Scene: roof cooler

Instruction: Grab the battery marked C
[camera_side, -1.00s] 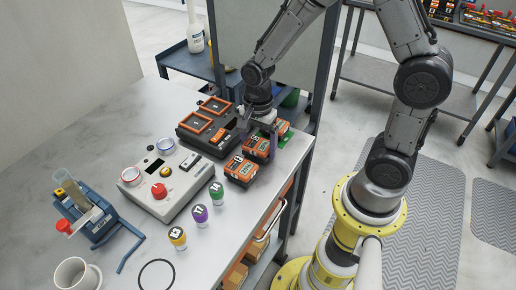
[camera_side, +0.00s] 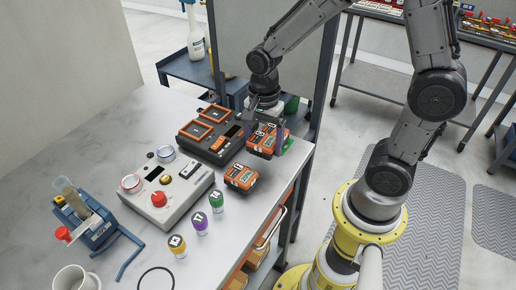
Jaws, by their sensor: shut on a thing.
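My gripper (camera_side: 267,125) is shut on an orange and black battery (camera_side: 264,143) and holds it near the table's right edge, seemingly a little raised. A second orange and black battery (camera_side: 241,178) rests on the table in front of it, apart from the gripper. The held battery and the fingers hide the area behind them, where a third battery may stand. The letters on the batteries are too small to read with certainty.
A black charger with orange-framed bays (camera_side: 207,133) stands just left of the gripper. A grey control box with a red knob (camera_side: 159,198) is farther left. Several coloured-cap vials (camera_side: 199,222) stand in front. The table (camera_side: 75,165) is clear at the back left.

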